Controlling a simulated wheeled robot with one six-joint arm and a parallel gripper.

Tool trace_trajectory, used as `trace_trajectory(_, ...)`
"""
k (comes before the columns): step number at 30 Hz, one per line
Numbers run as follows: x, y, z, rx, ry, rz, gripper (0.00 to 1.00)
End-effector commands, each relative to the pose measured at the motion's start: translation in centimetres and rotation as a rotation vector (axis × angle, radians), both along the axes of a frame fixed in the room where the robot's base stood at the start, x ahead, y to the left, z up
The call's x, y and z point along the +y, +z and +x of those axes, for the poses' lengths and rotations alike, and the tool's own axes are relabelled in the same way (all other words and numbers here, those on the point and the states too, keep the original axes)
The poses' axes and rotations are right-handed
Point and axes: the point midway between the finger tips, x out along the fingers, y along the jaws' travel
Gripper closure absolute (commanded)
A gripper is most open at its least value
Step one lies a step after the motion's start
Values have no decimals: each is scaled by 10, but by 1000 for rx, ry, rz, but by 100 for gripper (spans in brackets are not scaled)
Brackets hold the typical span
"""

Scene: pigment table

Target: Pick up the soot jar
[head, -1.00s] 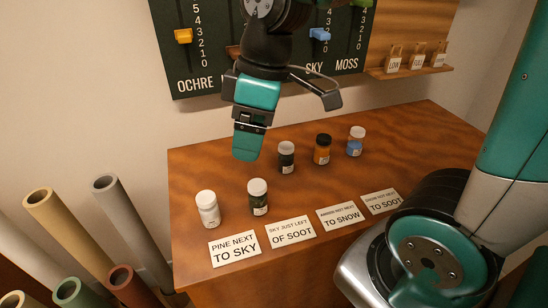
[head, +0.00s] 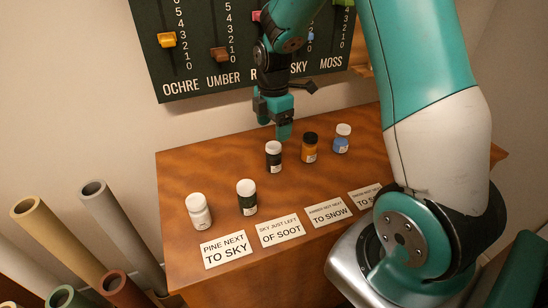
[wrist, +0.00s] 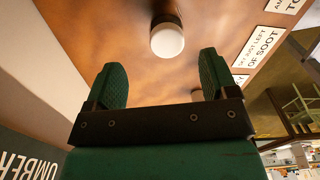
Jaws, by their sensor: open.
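The soot jar (head: 274,157), dark with a white lid, stands upright on the wooden table, in the middle of the group of jars. My gripper (head: 284,133) hangs fingers-down close behind and above it, apart from its lid as far as I can tell. In the wrist view my gripper (wrist: 160,82) is open and empty. A white-lidded jar, which looks to be the soot jar (wrist: 167,40), stands beyond and between the fingertips. Its dark body is mostly hidden under the lid.
A white jar (head: 198,211) and a dark green jar (head: 246,197) stand to the left. An orange jar (head: 310,149) and a blue jar (head: 341,139) stand close on the right. Cards line the front edge. A slider board (head: 205,60) is behind.

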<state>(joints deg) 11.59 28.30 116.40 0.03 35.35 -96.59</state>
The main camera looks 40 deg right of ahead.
Motion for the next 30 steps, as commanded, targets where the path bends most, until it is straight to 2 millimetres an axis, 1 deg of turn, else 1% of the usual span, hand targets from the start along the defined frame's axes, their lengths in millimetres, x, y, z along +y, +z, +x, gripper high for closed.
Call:
trace_trajectory(1, 0, -9, -1, 5, 0, 1, 21)
trace_trajectory(3, 0, -18, 0, 3, 0, 1, 21)
trace_trajectory(8, 1, -27, -1, 1, 0, 1, 21)
trace_trajectory(11, 2, -37, -4, 4, 0, 1, 21)
trace_trajectory(15, 5, -59, -9, 4, 0, 1, 21)
trace_trajectory(18, 5, -72, -8, 2, 0, 1, 21)
trace_trajectory(21, 5, -78, -8, -1, 0, 0, 21)
trace_trajectory(27, 5, -78, -7, -2, 0, 0, 21)
trace_trajectory(28, 5, -78, -7, -2, 0, 0, 25)
trace_trajectory(29, 5, -78, -7, -2, 0, 0, 32)
trace_trajectory(30, 5, -78, -7, -1, 0, 0, 42)
